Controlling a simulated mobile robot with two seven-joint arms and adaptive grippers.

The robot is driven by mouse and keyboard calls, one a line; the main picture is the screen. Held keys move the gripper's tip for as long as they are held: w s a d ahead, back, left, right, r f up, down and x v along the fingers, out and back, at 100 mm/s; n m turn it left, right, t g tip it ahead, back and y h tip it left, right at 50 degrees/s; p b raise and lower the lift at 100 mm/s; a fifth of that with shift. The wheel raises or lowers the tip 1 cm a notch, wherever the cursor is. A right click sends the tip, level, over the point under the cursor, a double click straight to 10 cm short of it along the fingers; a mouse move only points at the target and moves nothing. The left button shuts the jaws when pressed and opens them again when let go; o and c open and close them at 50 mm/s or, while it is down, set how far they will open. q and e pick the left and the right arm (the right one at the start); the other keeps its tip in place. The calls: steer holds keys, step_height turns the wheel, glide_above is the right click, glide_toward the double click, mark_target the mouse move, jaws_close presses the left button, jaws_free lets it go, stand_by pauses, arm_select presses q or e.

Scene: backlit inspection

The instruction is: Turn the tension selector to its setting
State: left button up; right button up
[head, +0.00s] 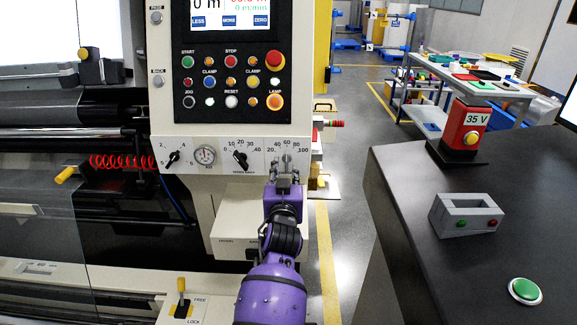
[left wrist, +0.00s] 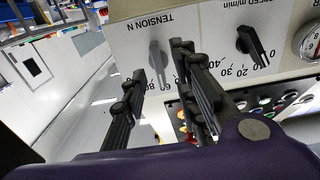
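The tension selector (left wrist: 157,60) is a light grey pointer knob on the white panel, upside down in the left wrist view under the words TENSION N. In the head view it is mostly hidden behind my left gripper (head: 286,168), at the right end of the dial strip. My left gripper also shows in the left wrist view (left wrist: 160,66), its two dark fingers apart, one on either side of the knob in the picture. I cannot tell whether they touch it. The knob's exact setting is hard to read. My right gripper is not in view.
A black speed knob (head: 240,159) and a round gauge (head: 205,155) sit left of the selector. The button panel (head: 231,84) is above. A dark table (head: 450,195) with a grey button box (head: 467,214) stands to the right.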

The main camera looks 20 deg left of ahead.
mark_target(287, 165)
arm_select(q)
steer(key=x, duration=0.3)
steer(key=shift+w+f, duration=0.15)
steer(key=shift+w, duration=0.35)
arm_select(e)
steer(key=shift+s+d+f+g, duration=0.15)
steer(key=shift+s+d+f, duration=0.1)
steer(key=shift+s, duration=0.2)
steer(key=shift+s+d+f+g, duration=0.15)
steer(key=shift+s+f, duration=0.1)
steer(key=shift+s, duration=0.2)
arm_select(q)
steer(key=shift+s, duration=0.1)
jaws_close()
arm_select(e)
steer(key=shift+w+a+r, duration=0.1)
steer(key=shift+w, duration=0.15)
